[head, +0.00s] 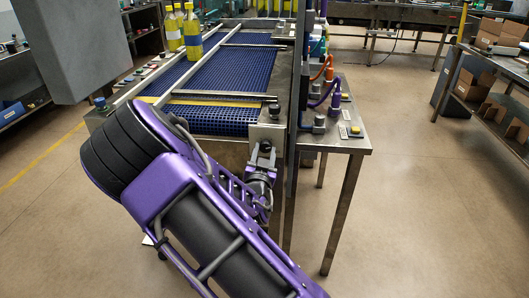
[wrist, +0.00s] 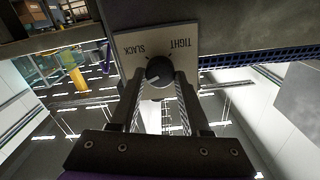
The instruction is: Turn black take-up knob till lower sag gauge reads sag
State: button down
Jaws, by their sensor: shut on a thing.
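The black take-up knob (wrist: 160,71) sits on a pale plate (wrist: 122,50) marked SLACK and TIGHT, with the lettering upside down in the wrist view. A white line on the knob points to the lower left in that view. My gripper (wrist: 161,80) has its two fingers around the knob, shut on it. In the head view my gripper (head: 265,150) is at the near right corner of the conveyor, below the metal plate (head: 267,133); the knob is hard to make out there. I cannot make out the lower sag gauge in either view.
A steel side table (head: 348,138) with hoses and small fittings stands right of the conveyor. A grey box (head: 75,45) hangs at upper left. The floor at right is open.

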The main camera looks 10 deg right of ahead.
jog(key=shift+n, duration=0.3)
jog(key=n, duration=0.3)
jog(key=shift+n, duration=0.4)
jog(key=n, duration=0.4)
jog(key=shift+n, duration=0.3)
jog(key=n, duration=0.4)
jog(key=shift+a+p, duration=0.1)
jog(key=shift+p, duration=0.3)
jog(key=shift+f+n+p, duration=0.1)
jog(key=shift+n+p, duration=0.2)
jog(key=shift+n, duration=1.9)
jog(key=shift+c, duration=1.9)
grip_release()
